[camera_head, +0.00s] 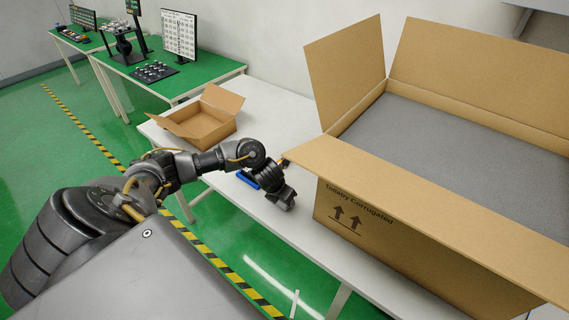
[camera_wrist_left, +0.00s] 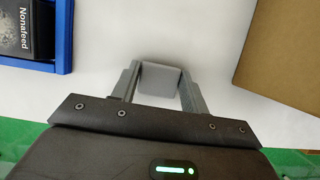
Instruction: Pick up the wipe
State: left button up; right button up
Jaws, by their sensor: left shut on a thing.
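The wipe (camera_wrist_left: 160,82) looks like a small light grey block in the left wrist view. It sits between the two grey fingers of my left gripper (camera_head: 284,202), which are shut on it from both sides. In the head view the left gripper is low over the white table near its front edge, just left of the large cardboard box; the wipe cannot be made out there. I cannot tell whether the wipe touches the table. My right gripper is not in view.
A blue tray (camera_head: 246,180) lies beside the left gripper; the wrist view shows a black box marked "Nonafeed" (camera_wrist_left: 17,28) in it. The large open cardboard box (camera_head: 400,240) stands close on the right. A small open carton (camera_head: 207,120) is farther back on the white table (camera_head: 275,110).

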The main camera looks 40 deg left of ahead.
pick_arm(q)
jog(key=shift+r, duration=0.55)
notch_tip(320, 180, up, 2)
jog(key=shift+w+r, duration=0.1)
jog(key=shift+r, duration=0.1)
jog(key=s+a+r+b, duration=0.5)
jog(key=s+a+r, duration=0.2)
jog(key=a, duration=0.5)
jog(key=shift+w+b+v, duration=0.25)
jog(key=shift+b+v, duration=0.05)
jog(key=shift+v, duration=1)
jog(key=shift+r, duration=0.1)
